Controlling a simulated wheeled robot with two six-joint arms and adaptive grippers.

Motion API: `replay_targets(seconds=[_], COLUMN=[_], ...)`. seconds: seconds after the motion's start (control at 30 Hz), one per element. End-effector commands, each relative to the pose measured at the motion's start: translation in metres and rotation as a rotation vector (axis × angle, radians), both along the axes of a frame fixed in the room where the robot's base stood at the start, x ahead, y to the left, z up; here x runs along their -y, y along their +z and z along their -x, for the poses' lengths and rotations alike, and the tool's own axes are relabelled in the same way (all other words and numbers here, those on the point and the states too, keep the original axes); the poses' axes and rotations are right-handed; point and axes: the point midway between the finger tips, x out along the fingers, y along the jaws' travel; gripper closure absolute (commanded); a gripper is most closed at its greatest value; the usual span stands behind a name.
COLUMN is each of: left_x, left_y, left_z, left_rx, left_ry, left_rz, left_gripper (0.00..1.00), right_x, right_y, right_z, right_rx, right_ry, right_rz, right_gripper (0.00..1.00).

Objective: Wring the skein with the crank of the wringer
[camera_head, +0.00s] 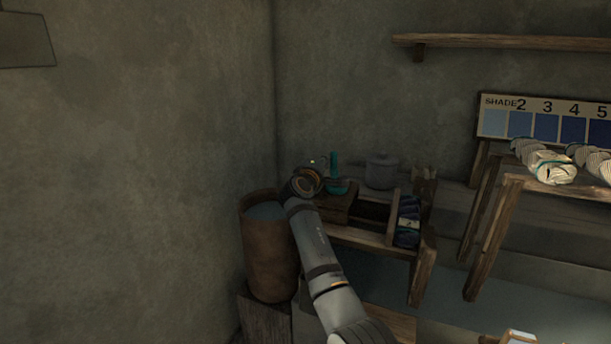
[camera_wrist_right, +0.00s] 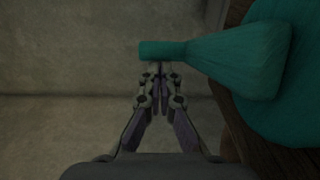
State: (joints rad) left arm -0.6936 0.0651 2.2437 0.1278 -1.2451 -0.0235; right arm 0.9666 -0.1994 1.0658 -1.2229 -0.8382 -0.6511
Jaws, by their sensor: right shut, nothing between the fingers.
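My right gripper (camera_wrist_right: 160,70) is shut and empty in the right wrist view. Its fingertips are close to the narrow end of a teal, cone-shaped piece (camera_wrist_right: 235,58); I cannot tell whether they touch. In the head view my right wrist hides the fingers, and the teal piece (camera_head: 335,172) stands upright just right of it, by a wooden block. I cannot make out a wringer or its crank for sure. A dark blue bundle (camera_head: 408,222) with a pale tag lies on the low wooden bench (camera_head: 370,240). My left gripper is not in view.
A brown barrel (camera_head: 270,255) with bluish liquid stands left of my right arm. A grey lidded pot (camera_head: 381,171) is behind the bench. At right, pale skeins (camera_head: 550,166) lie on a wooden stand before a shade chart (camera_head: 547,125).

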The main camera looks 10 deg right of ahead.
Motion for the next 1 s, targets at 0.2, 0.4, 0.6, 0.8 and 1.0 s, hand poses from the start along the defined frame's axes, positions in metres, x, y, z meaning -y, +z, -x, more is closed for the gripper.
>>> replay_targets(seconds=[0.2,0.4,0.6,0.8,1.0], left_x=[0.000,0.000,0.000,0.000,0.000], left_y=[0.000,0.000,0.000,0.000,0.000], left_z=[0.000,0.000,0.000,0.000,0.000], left_rx=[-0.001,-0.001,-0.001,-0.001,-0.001], left_ry=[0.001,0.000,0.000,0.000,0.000], left_rz=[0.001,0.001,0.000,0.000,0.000], left_gripper=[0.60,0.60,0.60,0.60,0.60], right_x=[0.002,0.001,0.000,-0.001,-0.001], right_y=[0.006,0.048,0.086,0.100,0.100], right_z=[0.000,0.000,0.000,0.000,0.000], right_rx=[0.001,0.005,0.000,0.000,-0.001], right_ry=[-0.004,-0.003,-0.001,-0.001,0.000], right_rz=[0.001,0.002,0.001,0.002,0.002], right_gripper=[1.00,1.00,1.00,1.00,1.00])
